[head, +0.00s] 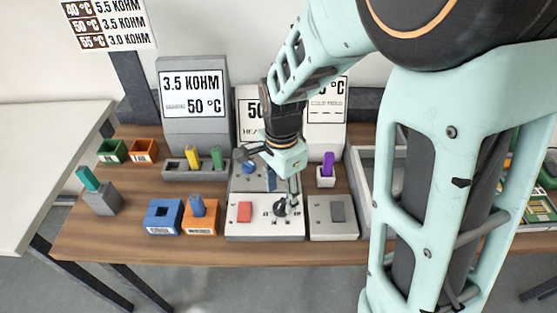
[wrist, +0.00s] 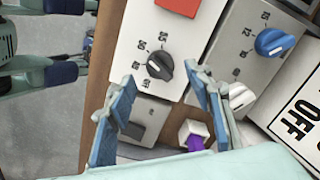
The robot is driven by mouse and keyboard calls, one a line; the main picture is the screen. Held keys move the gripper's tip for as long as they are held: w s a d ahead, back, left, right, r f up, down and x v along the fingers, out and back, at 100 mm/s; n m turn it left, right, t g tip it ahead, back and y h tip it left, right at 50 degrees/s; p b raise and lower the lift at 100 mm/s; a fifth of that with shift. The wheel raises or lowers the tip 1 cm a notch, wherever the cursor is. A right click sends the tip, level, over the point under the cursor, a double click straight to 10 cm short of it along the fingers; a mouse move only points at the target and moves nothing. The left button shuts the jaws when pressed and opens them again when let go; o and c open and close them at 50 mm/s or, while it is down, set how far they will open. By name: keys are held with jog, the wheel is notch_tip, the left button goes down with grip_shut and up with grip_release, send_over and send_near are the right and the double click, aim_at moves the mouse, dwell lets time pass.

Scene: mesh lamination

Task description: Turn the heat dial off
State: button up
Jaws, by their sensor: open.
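A black dial (head: 281,207) sits on a white control panel (head: 240,233) beside a red button. In the wrist view the black dial (wrist: 160,64) has a ring of small numbers and a pale pointer mark; the setting is too small to read. My gripper (head: 290,190) points down just over this panel. In the wrist view my gripper (wrist: 160,82) is open, its blue-grey fingers on either side of the lower part of the dial. I cannot tell whether they touch it. A blue dial (wrist: 273,42) and a light grey knob (wrist: 242,95) are on the adjoining panel.
A grey button box (head: 333,218) stands right of the panel, with a small white holder and purple piece (head: 326,172) behind it. Blue (head: 160,222) and orange (head: 199,229) bins stand left. Upright signs (head: 194,134) line the back. The wooden front edge is clear.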

aim_at(281, 203)
jog(key=shift+f, duration=2.25)
jog(key=shift+c, duration=0.2)
jog(key=c, duration=1.1)
